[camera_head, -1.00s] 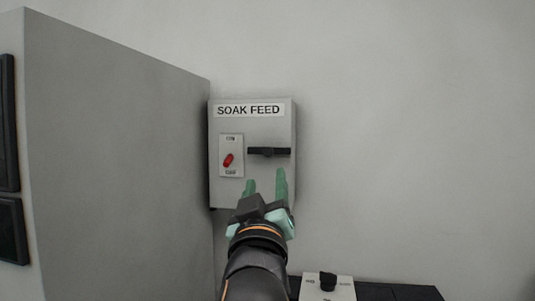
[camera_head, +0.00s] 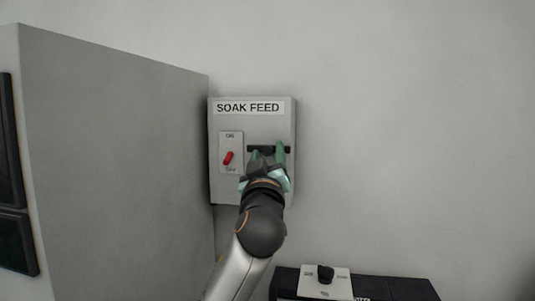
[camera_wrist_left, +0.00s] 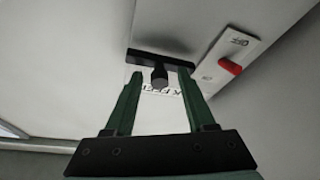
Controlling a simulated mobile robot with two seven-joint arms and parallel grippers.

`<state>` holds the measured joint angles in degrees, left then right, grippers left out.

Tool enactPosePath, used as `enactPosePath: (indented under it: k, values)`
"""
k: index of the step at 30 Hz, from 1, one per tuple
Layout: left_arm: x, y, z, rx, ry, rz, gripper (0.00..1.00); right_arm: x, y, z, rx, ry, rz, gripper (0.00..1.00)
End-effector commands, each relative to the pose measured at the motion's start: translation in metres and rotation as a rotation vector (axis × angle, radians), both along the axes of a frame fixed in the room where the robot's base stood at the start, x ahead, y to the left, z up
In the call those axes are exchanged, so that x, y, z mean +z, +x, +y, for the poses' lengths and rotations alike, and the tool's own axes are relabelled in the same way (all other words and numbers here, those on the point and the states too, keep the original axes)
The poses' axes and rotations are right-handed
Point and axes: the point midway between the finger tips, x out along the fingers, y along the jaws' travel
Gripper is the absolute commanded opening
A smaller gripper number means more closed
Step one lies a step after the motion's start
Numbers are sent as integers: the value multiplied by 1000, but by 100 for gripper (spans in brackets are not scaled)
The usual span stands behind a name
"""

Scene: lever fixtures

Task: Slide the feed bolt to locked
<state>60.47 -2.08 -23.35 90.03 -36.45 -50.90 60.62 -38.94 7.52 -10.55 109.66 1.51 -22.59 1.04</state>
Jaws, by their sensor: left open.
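The feed bolt is a dark horizontal bar (camera_head: 252,148) with a knob, on the right half of the grey SOAK FEED box (camera_head: 232,190). In the left wrist view the bolt's dark knob (camera_wrist_left: 159,76) stands out from the bar between my two green fingertips, with gaps on both sides. My left gripper (camera_head: 268,151) is open at the bolt; it also shows in the left wrist view (camera_wrist_left: 160,76). In the head view the fingers cover part of the bar and knob. Whether a finger touches the bar cannot be told. My right gripper is out of view.
A red toggle (camera_head: 228,158) on a white plate sits left of the bolt; it also shows in the left wrist view (camera_wrist_left: 230,66). A large grey cabinet (camera_head: 115,160) stands close on the left. A low dark unit with a black knob (camera_head: 325,274) is below right.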

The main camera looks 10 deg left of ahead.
Motion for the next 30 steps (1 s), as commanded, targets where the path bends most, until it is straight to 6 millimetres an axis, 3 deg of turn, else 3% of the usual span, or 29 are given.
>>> enactPosePath:
  k: [2, 16, 30]
  values:
    - [0, 0, 0, 0, 0, 0, 54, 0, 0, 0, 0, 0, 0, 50]
    - [0, 0, 0, 0, 0, 0, 1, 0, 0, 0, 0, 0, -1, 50]
    - [0, 0, 0, 0, 0, 1, 0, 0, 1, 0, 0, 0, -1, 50]
